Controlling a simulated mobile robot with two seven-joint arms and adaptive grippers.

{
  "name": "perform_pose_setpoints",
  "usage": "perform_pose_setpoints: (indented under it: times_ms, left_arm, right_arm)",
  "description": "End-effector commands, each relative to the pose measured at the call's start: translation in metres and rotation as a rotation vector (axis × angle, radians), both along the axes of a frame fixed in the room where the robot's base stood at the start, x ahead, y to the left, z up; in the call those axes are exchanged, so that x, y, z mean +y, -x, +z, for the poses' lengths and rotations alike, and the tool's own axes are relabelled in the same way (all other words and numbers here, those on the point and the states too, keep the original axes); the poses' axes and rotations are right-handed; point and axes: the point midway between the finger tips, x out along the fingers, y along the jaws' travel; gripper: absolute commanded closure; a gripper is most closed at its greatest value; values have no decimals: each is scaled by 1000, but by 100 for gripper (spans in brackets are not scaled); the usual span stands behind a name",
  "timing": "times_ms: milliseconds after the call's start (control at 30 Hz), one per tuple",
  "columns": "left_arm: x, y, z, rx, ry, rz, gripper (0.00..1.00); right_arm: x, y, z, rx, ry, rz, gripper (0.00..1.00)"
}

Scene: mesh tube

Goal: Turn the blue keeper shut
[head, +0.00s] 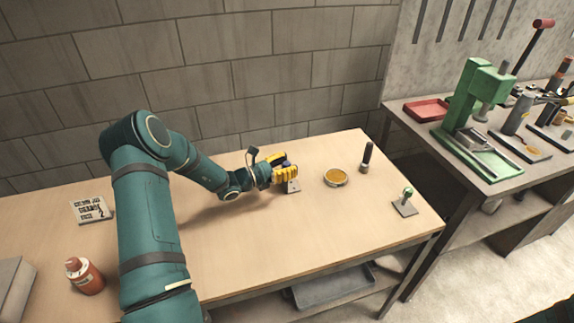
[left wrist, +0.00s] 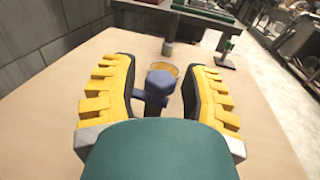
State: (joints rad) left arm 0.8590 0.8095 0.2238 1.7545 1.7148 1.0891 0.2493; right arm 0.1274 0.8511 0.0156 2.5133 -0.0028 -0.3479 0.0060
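The blue keeper (left wrist: 160,84) shows in the left wrist view as a rounded blue knob with a darker stem below it. It stands between the two yellow fingers of my left gripper (left wrist: 158,92), with a gap at the left finger and a narrower one at the right. In the head view my left gripper (head: 284,168) is at a small grey metal bracket (head: 293,187) on the table and covers most of the keeper. How far the keeper is turned is hidden. My right gripper is not in view.
Right of the gripper are an amber round dish (head: 336,177), a dark-handled tool (head: 366,158) and a green-knobbed metal stand (head: 405,203). An orange-red bottle (head: 84,276) and a lettered plate (head: 92,209) are at left. A block wall is behind. The table's front middle is clear.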

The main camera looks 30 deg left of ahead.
Motion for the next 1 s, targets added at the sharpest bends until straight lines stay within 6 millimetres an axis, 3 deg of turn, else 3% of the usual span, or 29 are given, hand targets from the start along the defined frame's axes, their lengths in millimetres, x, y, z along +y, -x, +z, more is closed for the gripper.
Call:
perform_pose_setpoints:
  times_ms: [33, 100, 900, 933, 1000]
  left_arm:
    - [0, 0, 0, 0, 0, 0, 76]
    - [0, 0, 0, 0, 0, 0, 100]
    - [0, 0, 0, 0, 0, 87, 100]
    - [0, 0, 0, 0, 0, 87, 67]
    - [0, 0, 0, 0, 0, 87, 47]
  right_arm:
    - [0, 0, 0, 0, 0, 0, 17]
    - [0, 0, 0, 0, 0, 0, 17]
    - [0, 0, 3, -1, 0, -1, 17]
    - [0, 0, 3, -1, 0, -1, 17]
    - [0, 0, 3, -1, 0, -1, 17]
